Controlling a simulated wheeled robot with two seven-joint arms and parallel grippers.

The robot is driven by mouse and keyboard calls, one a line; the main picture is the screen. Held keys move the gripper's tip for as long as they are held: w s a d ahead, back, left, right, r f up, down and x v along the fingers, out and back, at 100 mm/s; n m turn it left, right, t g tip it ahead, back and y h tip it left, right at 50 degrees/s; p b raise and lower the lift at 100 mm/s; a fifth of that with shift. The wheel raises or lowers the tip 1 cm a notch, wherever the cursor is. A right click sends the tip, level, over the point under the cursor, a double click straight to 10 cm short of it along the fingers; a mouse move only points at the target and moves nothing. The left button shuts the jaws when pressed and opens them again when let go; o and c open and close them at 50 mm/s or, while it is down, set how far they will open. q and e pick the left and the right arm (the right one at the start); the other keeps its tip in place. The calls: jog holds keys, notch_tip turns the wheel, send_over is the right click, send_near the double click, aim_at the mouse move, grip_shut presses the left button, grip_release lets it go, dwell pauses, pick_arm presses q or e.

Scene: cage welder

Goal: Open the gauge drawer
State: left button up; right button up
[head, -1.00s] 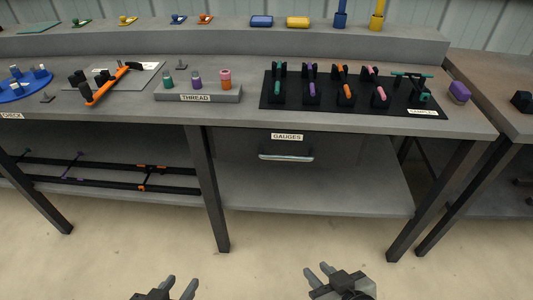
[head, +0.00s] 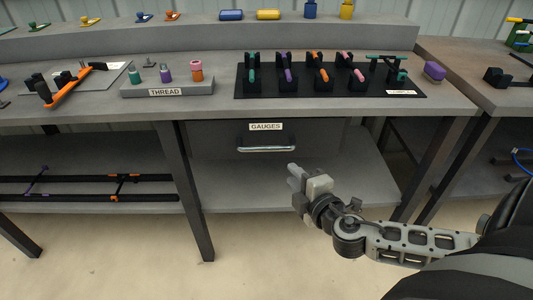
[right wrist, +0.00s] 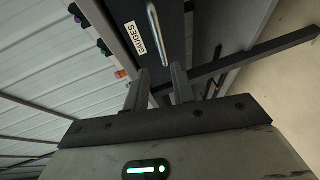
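The gauge drawer (head: 230,137) hangs under the bench top, with a "GAUGES" label (head: 265,127) and a pale bar handle (head: 266,149). It looks shut. My right gripper (head: 292,177) is below and slightly right of the handle in the head view, apart from it. In the right wrist view the handle (right wrist: 153,20) lies ahead of the fingers (right wrist: 158,88), which stand apart with nothing between them. My left gripper is not in view.
The bench top (head: 225,109) carries a thread gauge block (head: 168,89) and a black mat (head: 300,94) with several coloured clamps. A lower shelf (head: 240,195) lies beneath the drawer. A table leg (head: 186,190) stands left of the drawer.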

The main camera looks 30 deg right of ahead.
aim_at(269, 150)
jog(key=x, duration=1.5)
jog(key=shift+w+b, duration=0.3)
jog(key=shift+b, duration=0.05)
grip_shut()
